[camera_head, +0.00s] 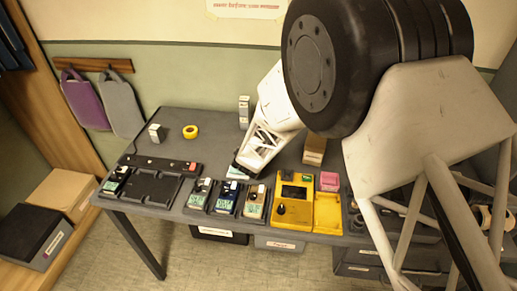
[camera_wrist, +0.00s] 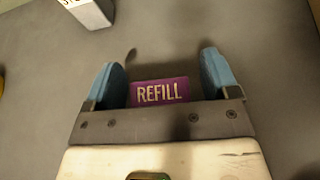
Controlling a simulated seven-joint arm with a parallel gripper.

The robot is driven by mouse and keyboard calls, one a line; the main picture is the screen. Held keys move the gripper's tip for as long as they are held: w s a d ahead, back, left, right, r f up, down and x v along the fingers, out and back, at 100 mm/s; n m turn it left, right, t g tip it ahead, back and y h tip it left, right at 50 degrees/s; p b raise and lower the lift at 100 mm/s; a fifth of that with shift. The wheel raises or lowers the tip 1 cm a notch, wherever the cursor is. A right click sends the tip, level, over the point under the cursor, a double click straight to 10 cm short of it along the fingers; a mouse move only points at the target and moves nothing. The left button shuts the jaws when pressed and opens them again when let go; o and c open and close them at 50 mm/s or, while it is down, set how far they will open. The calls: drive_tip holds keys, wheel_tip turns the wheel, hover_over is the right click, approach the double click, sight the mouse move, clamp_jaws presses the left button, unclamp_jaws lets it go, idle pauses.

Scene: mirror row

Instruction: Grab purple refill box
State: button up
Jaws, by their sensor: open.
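The purple refill box (camera_wrist: 160,92) shows in the wrist view, its top marked REFILL. The fingers are open. The lower part of the box is hidden by the gripper's edge. In the head view my gripper (camera_head: 242,166) is low over the table, behind the row of small devices. I cannot make out the purple box there; my arm seems to hide it.
A white box (camera_wrist: 88,10) stands near the fingers in the wrist view. On the dark table (camera_head: 215,125) are a yellow tape roll (camera_head: 190,131), a black tray (camera_head: 150,187), several small devices, a yellow case (camera_head: 327,212) with a pink block (camera_head: 329,181), and a brown box (camera_head: 314,150).

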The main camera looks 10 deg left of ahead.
drive_tip(key=shift+c, duration=0.3)
drive_tip(key=c, duration=0.9)
drive_tip(key=shift+r, duration=0.15)
drive_tip(key=shift+c, duration=0.2)
wheel_tip(320, 180, up, 10)
idle(0.6)
